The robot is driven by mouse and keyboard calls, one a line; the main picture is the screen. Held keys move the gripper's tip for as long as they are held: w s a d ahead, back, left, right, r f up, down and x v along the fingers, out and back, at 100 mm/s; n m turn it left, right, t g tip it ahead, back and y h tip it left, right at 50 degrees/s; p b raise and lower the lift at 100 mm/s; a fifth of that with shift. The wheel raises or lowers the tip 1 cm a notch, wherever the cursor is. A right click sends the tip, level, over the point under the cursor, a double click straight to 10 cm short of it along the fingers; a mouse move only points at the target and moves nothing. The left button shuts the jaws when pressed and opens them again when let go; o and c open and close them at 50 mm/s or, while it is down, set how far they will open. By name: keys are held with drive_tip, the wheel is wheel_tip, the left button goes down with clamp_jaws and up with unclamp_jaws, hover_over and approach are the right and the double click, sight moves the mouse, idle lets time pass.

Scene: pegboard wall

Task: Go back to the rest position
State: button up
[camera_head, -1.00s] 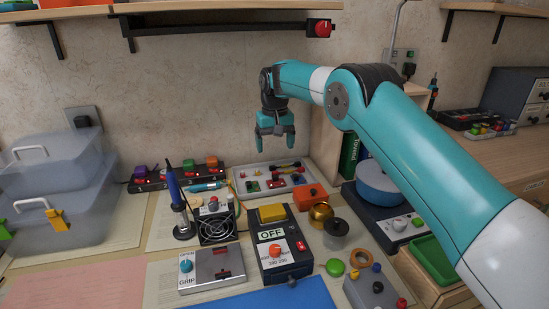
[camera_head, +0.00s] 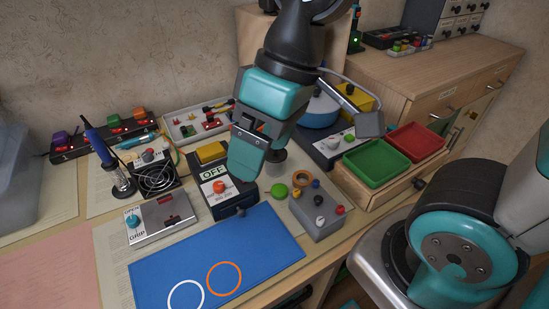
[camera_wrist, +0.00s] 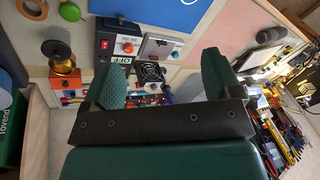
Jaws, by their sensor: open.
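My gripper (camera_head: 247,155) hangs over the bench in the head view, fingers pointing down, near the box marked OFF (camera_head: 224,190). In the wrist view my gripper (camera_wrist: 162,78) shows two dark green fingers spread apart with nothing between them. The OFF box and its orange knob (camera_wrist: 124,46) lie beyond the fingers there. In the head view my gripper hides part of the bench behind it.
A blue mat (camera_head: 250,248) with two rings lies at the bench front. A grey box with a GRIP knob (camera_head: 163,218), a grey button box (camera_head: 318,211), and green (camera_head: 376,165) and red (camera_head: 415,144) trays stand around. Clear tubs (camera_head: 25,185) are at the left.

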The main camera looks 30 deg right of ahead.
drive_tip(key=s, duration=0.1)
drive_tip(key=s+f, duration=0.1)
drive_tip(key=s, duration=0.1)
drive_tip(key=shift+r, duration=0.1)
wheel_tip(320, 180, up, 8)
drive_tip(key=p, duration=0.8)
drive_tip(key=shift+r, duration=0.25)
drive_tip(key=shift+w, duration=0.1)
